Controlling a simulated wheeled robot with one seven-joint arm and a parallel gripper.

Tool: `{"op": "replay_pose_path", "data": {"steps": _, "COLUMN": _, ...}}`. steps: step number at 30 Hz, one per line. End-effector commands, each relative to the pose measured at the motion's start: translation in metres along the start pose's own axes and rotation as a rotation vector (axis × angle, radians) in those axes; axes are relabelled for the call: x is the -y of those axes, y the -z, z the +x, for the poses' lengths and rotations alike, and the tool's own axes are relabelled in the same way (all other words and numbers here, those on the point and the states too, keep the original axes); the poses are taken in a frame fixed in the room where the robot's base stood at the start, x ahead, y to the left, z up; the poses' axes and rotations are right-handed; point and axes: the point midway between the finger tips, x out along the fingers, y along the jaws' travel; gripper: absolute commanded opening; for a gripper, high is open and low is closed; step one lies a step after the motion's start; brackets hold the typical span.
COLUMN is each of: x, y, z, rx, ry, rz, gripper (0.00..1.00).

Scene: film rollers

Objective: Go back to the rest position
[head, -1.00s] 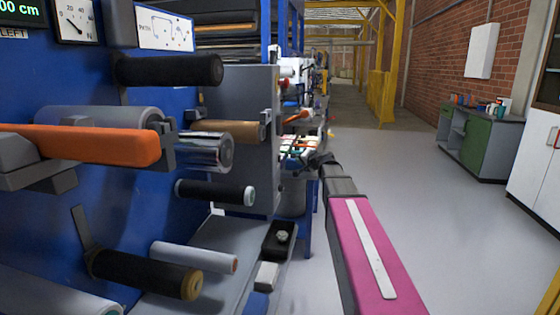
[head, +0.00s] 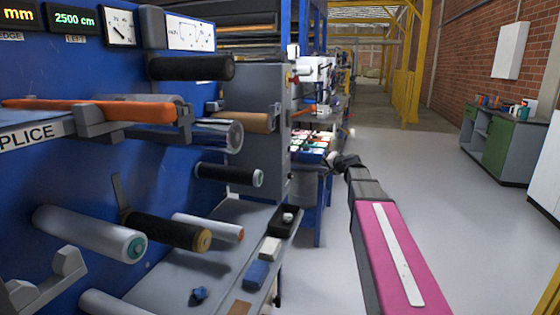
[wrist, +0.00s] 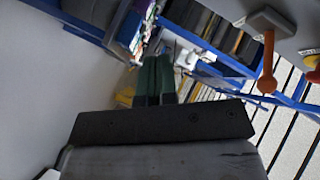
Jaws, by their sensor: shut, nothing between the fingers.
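My arm, with a pink link, reaches forward from the bottom right in the head view. My gripper (head: 345,161) is at its far end, small and dark, in front of the far bench and to the right of the blue machine (head: 60,185). In the wrist view my gripper (wrist: 155,64) shows as two dark green fingers side by side. They are shut with nothing between them. No object touches them.
Several rollers, such as a black one (head: 190,68), stick out from the machine. A grey shelf (head: 215,265) below holds small items. A green cabinet (head: 497,142) stands by the brick wall. The grey floor (head: 445,190) right of my arm is clear.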

Motion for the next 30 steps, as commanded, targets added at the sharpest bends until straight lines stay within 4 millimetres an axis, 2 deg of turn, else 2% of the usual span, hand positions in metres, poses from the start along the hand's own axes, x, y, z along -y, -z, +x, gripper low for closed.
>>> {"op": "replay_pose_path", "data": {"steps": 8, "x": -0.023, "y": -0.047, "z": -0.006, "rx": 0.097, "ry": -0.068, "rz": -0.049, "gripper": 0.0}}
{"op": "replay_pose_path", "data": {"steps": 14, "x": -0.05, "y": -0.097, "z": -0.018, "rx": 0.208, "ry": -0.151, "rz": -0.101, "gripper": 0.0}}
{"op": "replay_pose_path", "data": {"steps": 17, "x": -0.068, "y": -0.131, "z": -0.028, "rx": 0.285, "ry": -0.209, "rz": -0.135, "gripper": 0.0}}
{"op": "replay_pose_path", "data": {"steps": 20, "x": -0.092, "y": -0.174, "z": -0.046, "rx": 0.387, "ry": -0.29, "rz": -0.178, "gripper": 0.0}}
{"op": "replay_pose_path", "data": {"steps": 23, "x": -0.122, "y": -0.225, "z": -0.074, "rx": 0.517, "ry": -0.402, "rz": -0.231, "gripper": 0.0}}
{"op": "replay_pose_path", "data": {"steps": 27, "x": -0.162, "y": -0.288, "z": -0.124, "rx": 0.698, "ry": -0.577, "rz": -0.307, "gripper": 0.0}}
{"op": "replay_pose_path", "data": {"steps": 30, "x": -0.185, "y": -0.321, "z": -0.161, "rx": 0.809, "ry": -0.698, "rz": -0.355, "gripper": 0.0}}
